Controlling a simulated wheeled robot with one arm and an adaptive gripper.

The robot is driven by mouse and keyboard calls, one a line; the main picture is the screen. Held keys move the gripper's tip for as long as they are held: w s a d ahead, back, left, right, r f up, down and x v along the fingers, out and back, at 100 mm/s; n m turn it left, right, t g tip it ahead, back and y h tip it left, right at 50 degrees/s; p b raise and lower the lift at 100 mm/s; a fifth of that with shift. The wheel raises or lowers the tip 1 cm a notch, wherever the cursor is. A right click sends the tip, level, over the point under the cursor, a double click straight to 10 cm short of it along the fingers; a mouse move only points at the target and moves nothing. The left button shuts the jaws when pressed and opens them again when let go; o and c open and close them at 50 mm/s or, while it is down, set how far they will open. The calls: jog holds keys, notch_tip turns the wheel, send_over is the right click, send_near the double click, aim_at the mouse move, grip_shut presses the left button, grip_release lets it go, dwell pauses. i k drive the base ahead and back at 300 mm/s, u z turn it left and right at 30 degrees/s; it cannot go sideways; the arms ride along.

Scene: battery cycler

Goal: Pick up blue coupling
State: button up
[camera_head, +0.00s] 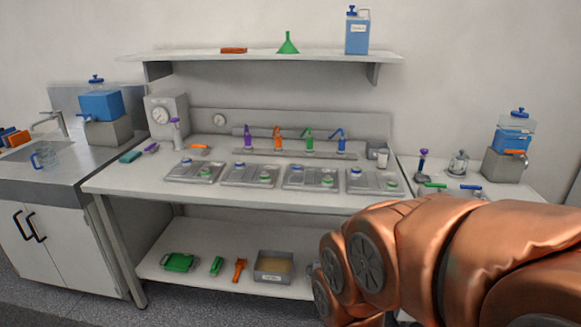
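A small blue fitting (341,141), which looks like the blue coupling, stands upright at the back of the white workbench (150,183). It is at the right end of a row with a green fitting (309,141), an orange fitting (277,139) and a purple fitting (248,138). Its exact shape is too small to tell. Only my copper-coloured arm shows, at the lower right, in front of the bench. My gripper is out of view.
Several grey trays (195,172) with round parts line the bench front. A white cup (378,154) stands right of the blue fitting. An upper shelf (270,55) hangs above. A lower shelf holds a grey bin (273,277). A side table on the right holds blue-handled and green-handled items.

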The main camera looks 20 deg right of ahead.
aim_at(343, 142)
jog(key=z, duration=0.2)
jog(key=i, duration=1.1)
jog(key=z, duration=0.7)
